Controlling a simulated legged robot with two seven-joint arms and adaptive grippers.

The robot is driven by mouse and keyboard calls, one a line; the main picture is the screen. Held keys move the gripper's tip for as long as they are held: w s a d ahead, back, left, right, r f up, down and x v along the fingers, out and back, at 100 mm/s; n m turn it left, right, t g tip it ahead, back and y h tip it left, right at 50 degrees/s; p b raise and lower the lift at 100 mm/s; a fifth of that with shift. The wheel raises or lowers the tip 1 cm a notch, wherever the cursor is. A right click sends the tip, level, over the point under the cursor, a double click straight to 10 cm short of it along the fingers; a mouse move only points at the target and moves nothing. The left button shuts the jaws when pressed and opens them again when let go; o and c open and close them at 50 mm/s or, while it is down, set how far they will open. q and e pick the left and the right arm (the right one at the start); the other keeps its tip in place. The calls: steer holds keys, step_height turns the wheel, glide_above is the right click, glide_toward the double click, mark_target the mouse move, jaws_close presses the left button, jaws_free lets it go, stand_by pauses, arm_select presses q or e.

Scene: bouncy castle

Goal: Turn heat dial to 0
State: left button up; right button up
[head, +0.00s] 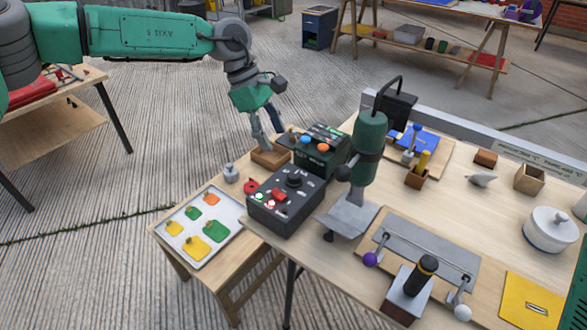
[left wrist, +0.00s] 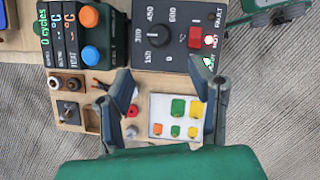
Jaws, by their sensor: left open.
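The heat dial is a round black knob (head: 294,180) on a dark control box (head: 285,207) at the table's near left corner. In the left wrist view the dial (left wrist: 159,36) shows at the top, with 300, 450 and 600 printed around it; its pointer is too small to read. A red switch and small lights sit beside it. My left gripper (head: 269,132) is open and empty. It hangs behind and left of the box, apart from the dial. In the left wrist view its fingers (left wrist: 160,88) are spread below the dial. My right gripper is out of view.
A second dark box (head: 320,148) with blue and orange knobs adjoins the control box. A green cylindrical tool (head: 368,148) stands close on the right. A white tray (head: 222,249) with coloured tags lies on a low side table. A small wooden holder (head: 270,158) stands beneath my gripper.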

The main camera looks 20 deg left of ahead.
mark_target(294, 174)
arm_select(q)
steer(key=x, duration=0.6)
steer(key=shift+w+a+f, duration=0.1)
steer(key=shift+a+f, duration=0.15)
steer(key=shift+f, duration=0.1)
steer(key=d+f, duration=0.1)
steer(key=d, duration=0.1)
steer(key=d+f, duration=0.1)
steer(key=f, duration=0.1)
steer(key=shift+d+f+b, duration=0.2)
steer(key=shift+d+b, duration=0.15)
steer(key=shift+d, duration=0.05)
steer(key=shift+f, duration=0.15)
steer(key=shift+a+f, duration=0.15)
steer(key=shift+a, duration=0.85)
steer(key=c, duration=0.5)
jaws_close()
steer(key=shift+d, duration=0.7)
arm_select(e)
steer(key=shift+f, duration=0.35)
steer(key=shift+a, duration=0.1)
